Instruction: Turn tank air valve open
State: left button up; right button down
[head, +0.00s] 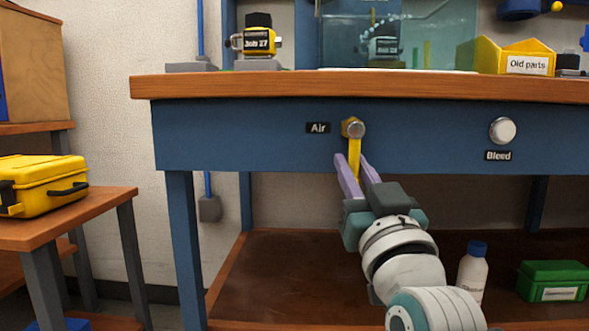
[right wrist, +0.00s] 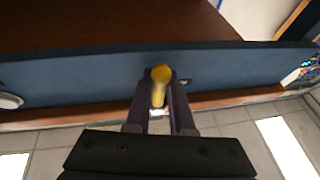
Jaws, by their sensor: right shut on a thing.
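The tank air valve has a yellow lever handle (head: 354,152) hanging straight down from a round metal hub (head: 353,128) on the blue bench front. A label (head: 318,128) reading "Air" is left of the hub. My right gripper (head: 356,168) reaches up from below, with its two purple fingers on either side of the lever's lower part. In the right wrist view the yellow lever (right wrist: 161,82) stands between the fingers (right wrist: 160,108), which are shut on it. My left gripper is in neither view.
A round silver Bleed knob (head: 503,131) is on the bench front to the right. The wooden bench top (head: 300,87) overhangs above the valve. A white bottle (head: 473,275) and a green box (head: 552,281) stand on the lower shelf. A yellow case (head: 40,183) is at left.

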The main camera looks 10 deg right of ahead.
jog(key=c, duration=0.8)
grip_release()
jog(key=shift+s+f, duration=0.1)
jog(key=shift+s, duration=0.15)
jog(key=p+v, duration=0.3)
jog(key=v, duration=0.6)
jog(key=shift+s+a, duration=0.1)
jog(key=shift+s, duration=0.1)
